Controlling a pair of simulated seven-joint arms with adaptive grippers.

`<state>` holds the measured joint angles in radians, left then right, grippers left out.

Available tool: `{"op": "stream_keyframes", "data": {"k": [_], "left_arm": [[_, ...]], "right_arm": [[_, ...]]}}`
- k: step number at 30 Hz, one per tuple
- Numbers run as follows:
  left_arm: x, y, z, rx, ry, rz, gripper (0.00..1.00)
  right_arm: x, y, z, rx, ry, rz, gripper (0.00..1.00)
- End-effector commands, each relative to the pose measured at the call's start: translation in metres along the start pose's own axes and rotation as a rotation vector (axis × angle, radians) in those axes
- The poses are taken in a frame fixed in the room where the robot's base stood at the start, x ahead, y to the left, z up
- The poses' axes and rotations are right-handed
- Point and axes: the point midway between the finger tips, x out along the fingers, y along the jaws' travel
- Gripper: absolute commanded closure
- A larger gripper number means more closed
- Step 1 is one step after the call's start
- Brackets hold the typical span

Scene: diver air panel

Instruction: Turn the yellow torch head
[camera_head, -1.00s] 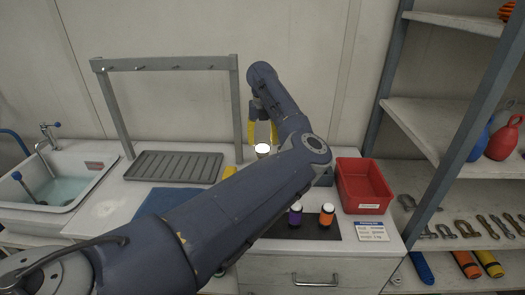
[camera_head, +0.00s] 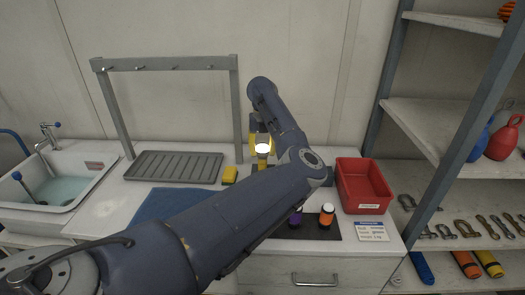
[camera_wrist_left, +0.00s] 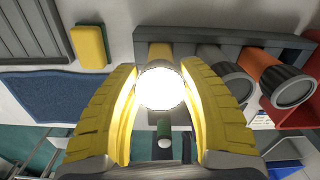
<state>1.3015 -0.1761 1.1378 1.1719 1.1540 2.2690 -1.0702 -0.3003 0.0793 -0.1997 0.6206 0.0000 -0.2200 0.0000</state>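The yellow torch (camera_wrist_left: 160,50) has a head (camera_wrist_left: 160,88) that glows bright white in the left wrist view. In the head view the glowing head (camera_head: 263,149) shows just beyond my left arm. My left gripper (camera_wrist_left: 159,68) has its two yellow fingers on either side of the torch head; the gripper also shows in the head view (camera_head: 262,140). The glare hides whether the fingers press on the head or stand slightly apart. The torch's lower part is mostly hidden. My right gripper is in neither view.
A dark-headed grey torch (camera_wrist_left: 232,82) and an orange torch (camera_wrist_left: 290,88) stand close on the right, along a dark rack (camera_wrist_left: 205,45). A yellow sponge (camera_head: 229,175) and blue mat (camera_head: 165,204) lie left. A red bin (camera_head: 363,208) stands right.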

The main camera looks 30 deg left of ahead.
Motion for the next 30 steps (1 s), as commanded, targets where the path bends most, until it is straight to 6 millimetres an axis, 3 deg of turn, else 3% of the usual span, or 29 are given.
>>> {"op": "stream_keyframes", "data": {"k": [1,8,20,30], "left_arm": [[-0.0001,0.0001,0.0001,0.000,0.000,0.000,0.68],[-0.0002,0.0001,0.0000,0.000,0.000,0.000,0.93],[-0.0001,0.0004,0.0001,-0.068,0.000,0.000,0.94],[0.0000,0.0013,-0.0001,-0.343,0.000,0.000,0.94]], "right_arm": [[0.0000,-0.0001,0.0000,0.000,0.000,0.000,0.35],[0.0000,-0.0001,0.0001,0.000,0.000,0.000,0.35],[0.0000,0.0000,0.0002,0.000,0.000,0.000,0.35],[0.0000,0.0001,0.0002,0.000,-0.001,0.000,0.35]]}}
